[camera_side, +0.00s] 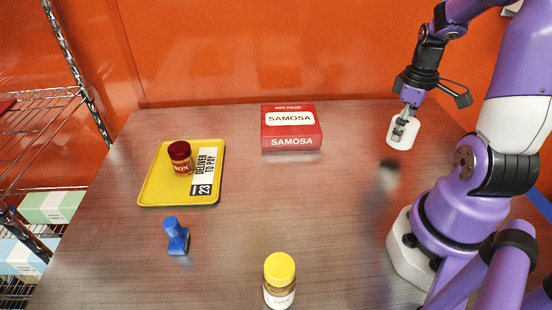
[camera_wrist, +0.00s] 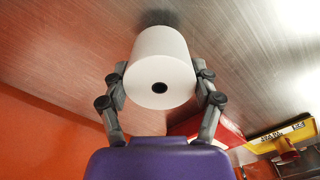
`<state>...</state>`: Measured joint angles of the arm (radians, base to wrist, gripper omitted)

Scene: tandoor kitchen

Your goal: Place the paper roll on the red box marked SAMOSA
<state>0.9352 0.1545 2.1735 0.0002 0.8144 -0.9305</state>
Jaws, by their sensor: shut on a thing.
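The white paper roll (camera_side: 402,134) is held in my gripper (camera_side: 408,119) above the table at the back right. In the wrist view the paper roll (camera_wrist: 161,62) sits between both fingers of my gripper (camera_wrist: 161,88), with its dark core hole facing the camera. The red box marked SAMOSA (camera_side: 291,142) lies closed on the table near the back wall, to the left of my gripper and apart from it. Its top looks clear. In the wrist view the red box (camera_wrist: 229,136) shows only partly, behind my right finger.
A yellow tray (camera_side: 152,192) at the left carries a dark-red-lidded jar (camera_side: 181,158) and a card (camera_side: 204,170). A blue stamp-like object (camera_side: 176,236) and a yellow-lidded jar (camera_side: 279,281) stand nearer the front. The table between the box and my gripper is clear.

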